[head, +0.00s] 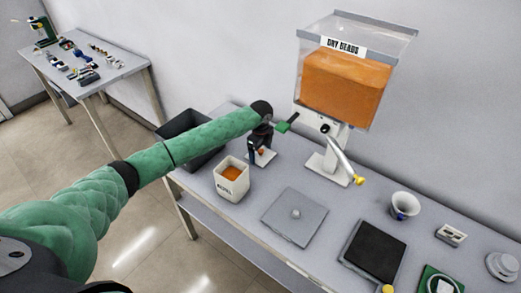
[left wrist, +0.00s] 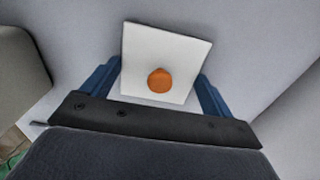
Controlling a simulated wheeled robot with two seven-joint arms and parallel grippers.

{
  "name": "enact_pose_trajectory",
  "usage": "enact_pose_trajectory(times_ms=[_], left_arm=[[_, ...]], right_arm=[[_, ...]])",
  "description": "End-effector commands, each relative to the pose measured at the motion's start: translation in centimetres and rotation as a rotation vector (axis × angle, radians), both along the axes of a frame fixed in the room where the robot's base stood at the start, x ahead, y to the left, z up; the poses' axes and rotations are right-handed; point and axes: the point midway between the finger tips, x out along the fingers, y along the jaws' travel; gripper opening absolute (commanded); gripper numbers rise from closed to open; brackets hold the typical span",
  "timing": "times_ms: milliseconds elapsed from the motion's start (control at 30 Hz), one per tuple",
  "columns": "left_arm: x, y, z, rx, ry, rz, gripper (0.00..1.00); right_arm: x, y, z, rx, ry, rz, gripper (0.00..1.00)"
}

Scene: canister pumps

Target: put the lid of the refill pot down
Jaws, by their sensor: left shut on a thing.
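The refill pot (head: 230,185) is a white, lettered, open-topped box with orange contents, standing on the bench. Its lid (head: 268,158) is a white square plate with an orange knob. My left gripper (head: 261,152) is shut on the lid, just behind and right of the pot. In the left wrist view the lid (left wrist: 142,60) lies between the two blue fingers of the left gripper (left wrist: 158,92), knob towards the camera. The lid is low over the bench; I cannot tell whether it touches. My right gripper is not in view.
A dry beads dispenser (head: 336,128) with a spout stands behind, right of the gripper. A grey plate with a knob (head: 290,226) lies in front. A black bin (head: 183,125) sits behind my left arm. A white cup (head: 404,206) and black pad (head: 374,248) are right.

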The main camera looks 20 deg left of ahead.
Motion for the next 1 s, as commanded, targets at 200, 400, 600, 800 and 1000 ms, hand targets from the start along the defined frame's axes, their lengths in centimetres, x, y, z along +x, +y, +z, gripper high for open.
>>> enact_pose_trajectory(times_ms=[200,400,600,800,1000], left_arm=[[0.0,0.0,-0.1,0.0,0.0,0.0,0.63],[0.0,0.0,-0.2,0.0,0.0,0.0,1.0],[0.0,0.0,-0.1,0.0,-0.001,0.0,1.0],[0.1,0.1,1.5,0.0,-0.003,0.001,1.0],[0.1,0.0,5.2,0.0,-0.004,-0.001,1.0]], right_arm=[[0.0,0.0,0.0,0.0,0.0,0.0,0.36],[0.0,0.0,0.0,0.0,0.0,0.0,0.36],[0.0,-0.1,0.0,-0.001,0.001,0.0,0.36],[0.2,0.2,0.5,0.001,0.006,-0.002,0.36],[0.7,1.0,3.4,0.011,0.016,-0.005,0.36]])
